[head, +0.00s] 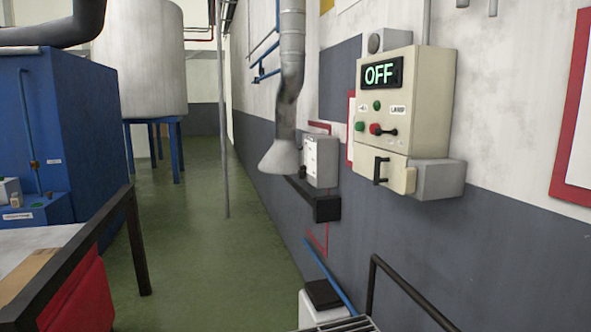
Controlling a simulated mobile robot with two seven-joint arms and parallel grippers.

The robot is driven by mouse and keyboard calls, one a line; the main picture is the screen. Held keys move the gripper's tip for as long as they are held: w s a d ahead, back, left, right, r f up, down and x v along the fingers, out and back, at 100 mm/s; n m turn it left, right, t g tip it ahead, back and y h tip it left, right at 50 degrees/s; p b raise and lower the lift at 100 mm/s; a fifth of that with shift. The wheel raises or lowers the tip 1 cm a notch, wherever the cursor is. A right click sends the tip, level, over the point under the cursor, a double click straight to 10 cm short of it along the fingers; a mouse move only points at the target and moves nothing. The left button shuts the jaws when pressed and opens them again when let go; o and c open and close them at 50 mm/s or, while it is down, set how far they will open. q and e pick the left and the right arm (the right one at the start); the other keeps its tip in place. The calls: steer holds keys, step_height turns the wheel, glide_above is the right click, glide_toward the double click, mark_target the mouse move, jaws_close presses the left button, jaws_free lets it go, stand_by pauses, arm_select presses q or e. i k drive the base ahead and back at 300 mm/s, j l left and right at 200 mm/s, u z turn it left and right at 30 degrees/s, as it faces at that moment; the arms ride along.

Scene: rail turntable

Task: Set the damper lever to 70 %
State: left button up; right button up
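No damper lever marked with a percentage scale can be made out. A beige control box (408,115) on the right wall has a display (381,73) reading OFF, green buttons and a red-and-black lever or knob (383,130). A black upright handle (379,170) sits on the box's lower part. A grey duct (291,70) with a flared hood (280,157) comes down the wall to its left. A small white box (320,160) with faint marks is beside the hood; its details are too small to read. Neither of my grippers shows.
A green floor aisle (190,240) runs clear between the wall and a blue machine (85,120). A dark railing (138,240) stands at the left, another rail (405,288) at the lower right. A thin pole (223,130) and a white tank (140,60) stand farther back.

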mark_target(301, 172)
steer(key=i+j, duration=0.1)
steer(key=j, duration=0.35)
steer(key=i+j, duration=0.1)
steer(key=j, duration=0.4)
steer(key=i+j, duration=0.15)
steer(key=j, duration=0.3)
steer(key=i+j, duration=0.6)
steer(key=j, duration=0.25)
steer(key=i+j, duration=0.1)
steer(key=i, duration=0.3)
steer(key=i+j+z, duration=0.1)
steer(key=i, duration=0.3)
steer(key=i+j, duration=0.15)
steer(key=i, duration=0.25)
steer(key=i+j, duration=0.1)
steer(key=i, duration=0.55)
steer(key=i+j, duration=0.1)
steer(key=i, duration=0.55)
steer(key=i+j+z, duration=0.1)
steer(key=i, duration=0.55)
